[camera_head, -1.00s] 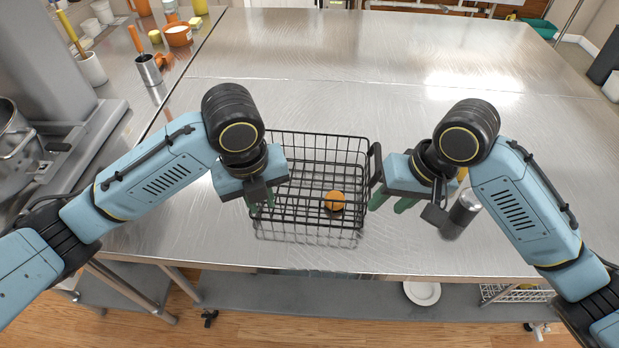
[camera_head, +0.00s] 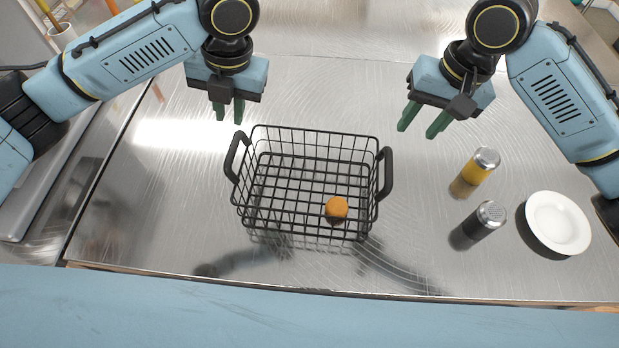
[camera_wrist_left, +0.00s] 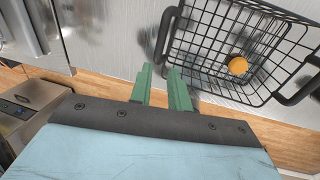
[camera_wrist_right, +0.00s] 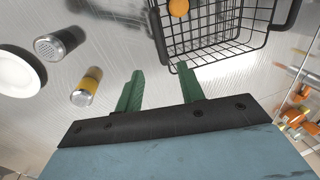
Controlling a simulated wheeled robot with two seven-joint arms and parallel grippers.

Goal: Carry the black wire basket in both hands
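The black wire basket (camera_head: 308,185) stands upright on the steel table, with a dark handle at its left and right ends. An orange ball-like item (camera_head: 336,208) lies inside it, towards the front right. My left gripper (camera_head: 230,112) is open and empty, above and behind the basket's left handle. My right gripper (camera_head: 421,118) is open and empty, above and behind the right handle. Neither gripper touches the basket. The basket also shows in the left wrist view (camera_wrist_left: 222,45) and in the right wrist view (camera_wrist_right: 212,40), beyond the green fingers.
To the right of the basket stand a yellow shaker (camera_head: 478,168) and a dark shaker (camera_head: 486,220), with a white plate (camera_head: 558,222) beside them. The steel table (camera_head: 330,90) is clear behind the basket. Its front edge runs close in front of the basket.

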